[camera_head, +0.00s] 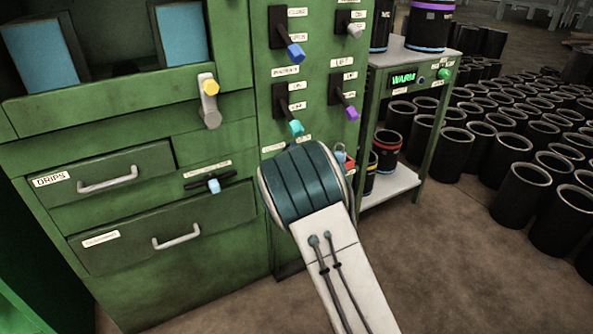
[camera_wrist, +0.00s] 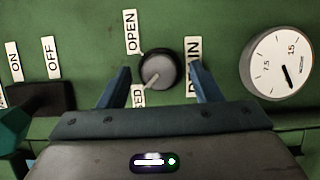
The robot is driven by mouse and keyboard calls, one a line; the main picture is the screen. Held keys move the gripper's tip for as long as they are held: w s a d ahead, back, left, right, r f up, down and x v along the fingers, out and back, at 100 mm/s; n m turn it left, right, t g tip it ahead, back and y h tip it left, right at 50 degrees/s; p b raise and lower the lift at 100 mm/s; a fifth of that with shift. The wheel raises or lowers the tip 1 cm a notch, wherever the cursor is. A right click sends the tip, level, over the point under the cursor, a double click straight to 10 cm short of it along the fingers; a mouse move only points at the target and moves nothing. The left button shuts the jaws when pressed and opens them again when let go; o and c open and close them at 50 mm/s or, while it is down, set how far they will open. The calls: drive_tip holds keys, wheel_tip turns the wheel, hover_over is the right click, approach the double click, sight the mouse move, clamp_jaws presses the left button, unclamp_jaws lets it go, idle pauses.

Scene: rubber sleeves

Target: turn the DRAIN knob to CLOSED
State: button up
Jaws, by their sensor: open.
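The DRAIN knob (camera_wrist: 158,71) is a round dark knob with a grey face, in the middle of the wrist view. A label reading OPEN (camera_wrist: 131,32) is above left of it, a partly hidden label ending in ED (camera_wrist: 138,97) is below left, and the DRAIN label (camera_wrist: 193,66) is at its right. My gripper (camera_wrist: 161,80) is open, with one blue finger on each side of the knob and a gap to it. Whether the fingertips reach the knob's depth is unclear. In the head view my arm hides the knob and the gripper.
A round gauge (camera_wrist: 279,62) is right of the knob. A dark switch with a teal handle (camera_wrist: 14,129) and ON/OFF labels is at left. In the head view, lever switches (camera_head: 288,50) line the green panel above my arm. A shelf (camera_head: 392,186) with sleeves stands right.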

drive_tip(key=p+v, duration=0.3)
drive_tip(key=v, duration=1)
drive_tip(key=shift+p, duration=0.3)
drive_tip(key=shift+s, duration=0.15)
drive_tip(key=s+d+r+m+g+h+p, duration=0.1)
drive_tip(key=s+d+r+m+g+p, duration=0.2)
drive_tip(key=r+p, duration=0.35)
drive_tip(key=s+d+r+m+g+h+p, duration=0.1)
drive_tip(key=d+r+m+p, duration=0.35)
drive_tip(key=r, duration=0.25)
drive_tip(key=s+d+r+m+g+p, duration=0.2)
drive_tip(key=r+m+g+p, duration=0.1)
drive_tip(key=r+p, duration=0.35)
drive_tip(key=s+d+r+m+g+h+p, duration=0.1)
drive_tip(key=s+d+r+m+g+p, duration=0.3)
drive_tip(key=s+r+p, duration=0.5)
drive_tip(key=s+d+r+m+g+p, duration=0.3)
drive_tip(key=s+r+p, duration=0.6)
drive_tip(key=s+r, duration=0.6)
drive_tip(key=s+d+m, duration=0.1)
drive_tip(key=d+m, duration=0.1)
drive_tip(key=m, duration=0.1)
drive_tip(key=shift+d+r+g+h+p, duration=0.2)
drive_tip(key=shift+r+g+h+p, duration=0.15)
drive_tip(key=shift+g+h, duration=0.05)
drive_tip(key=shift+s, duration=0.1)
